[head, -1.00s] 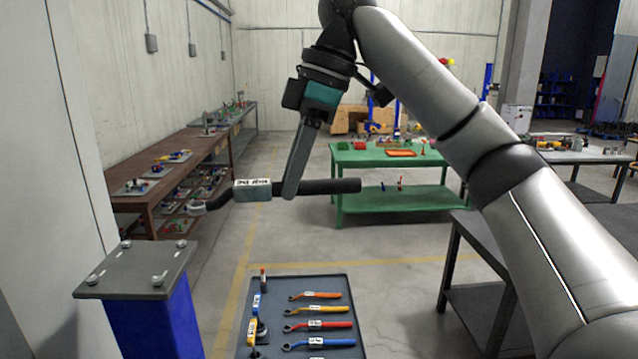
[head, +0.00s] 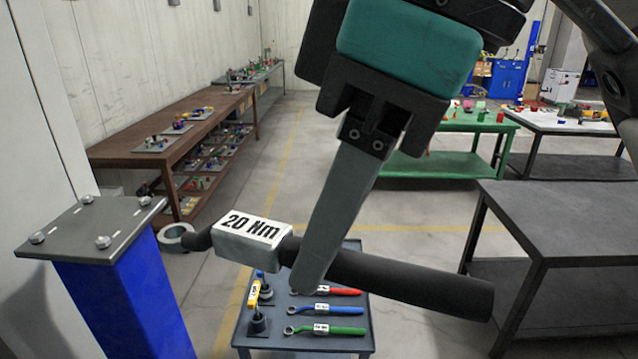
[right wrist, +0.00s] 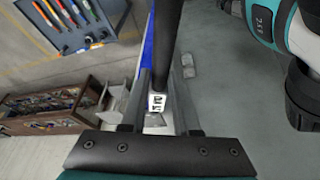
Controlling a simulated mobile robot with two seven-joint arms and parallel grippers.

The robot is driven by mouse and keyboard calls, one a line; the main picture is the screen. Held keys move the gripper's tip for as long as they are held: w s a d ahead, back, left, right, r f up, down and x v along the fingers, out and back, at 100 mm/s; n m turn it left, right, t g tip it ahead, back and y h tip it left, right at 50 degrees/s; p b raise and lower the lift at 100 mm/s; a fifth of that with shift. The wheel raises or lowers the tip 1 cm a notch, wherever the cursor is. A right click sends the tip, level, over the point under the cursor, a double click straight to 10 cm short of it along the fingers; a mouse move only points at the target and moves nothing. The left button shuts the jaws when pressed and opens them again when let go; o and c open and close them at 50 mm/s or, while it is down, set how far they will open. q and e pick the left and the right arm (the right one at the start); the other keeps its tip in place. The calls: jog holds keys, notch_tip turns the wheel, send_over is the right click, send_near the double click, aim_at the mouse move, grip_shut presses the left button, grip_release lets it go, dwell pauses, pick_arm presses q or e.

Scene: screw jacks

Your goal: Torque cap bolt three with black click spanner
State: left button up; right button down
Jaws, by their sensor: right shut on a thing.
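My right gripper (head: 314,270) is shut on the black click spanner (head: 410,284), gripping its bar just right of the white "20 Nm" label block. The spanner's ring head (head: 176,238) points left, its handle right. It also shows in the right wrist view (right wrist: 174,50), between the fingers. A grey cap plate (head: 88,225) sits on a blue column (head: 130,305) at the left. Several cap bolts stand at its corners, including a right-front one (head: 103,242) and a right-rear one (head: 145,201). The ring head appears apart from them. My left gripper is not in view.
A dark tray table (head: 245,342) below the spanner holds red, green and blue spanners and upright tools. A dark bench (head: 560,210) stands at right, a green table (head: 450,165) behind, a brown bench (head: 130,150) at left. Floor between is clear.

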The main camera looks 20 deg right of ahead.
aim_at(187, 228)
jog(key=shift+n, duration=0.4)
jog(key=w+a+b, duration=0.1)
jog(key=w+a, duration=0.2)
jog(key=w+a+f+b, duration=0.1)
jog(key=w+a, duration=0.1)
jog(key=a, duration=0.1)
jog(key=w+a+f+b, duration=0.1)
jog(key=w+a, duration=0.2)
jog(key=shift+w+f, duration=0.2)
jog(key=shift+w, duration=0.1)
jog(key=w+d+n+g+p, duration=0.2)
jog(key=w+n+g+p, duration=0.1)
jog(key=w+n+p, duration=0.4)
jog(key=shift+w+d+n+y, duration=0.35)
jog(key=shift+w+n+y, duration=0.05)
jog(key=shift+w+n, duration=0.75)
jog(key=shift+f, duration=0.8)
jog(key=shift+s+m, duration=0.15)
jog(key=shift+m, duration=0.1)
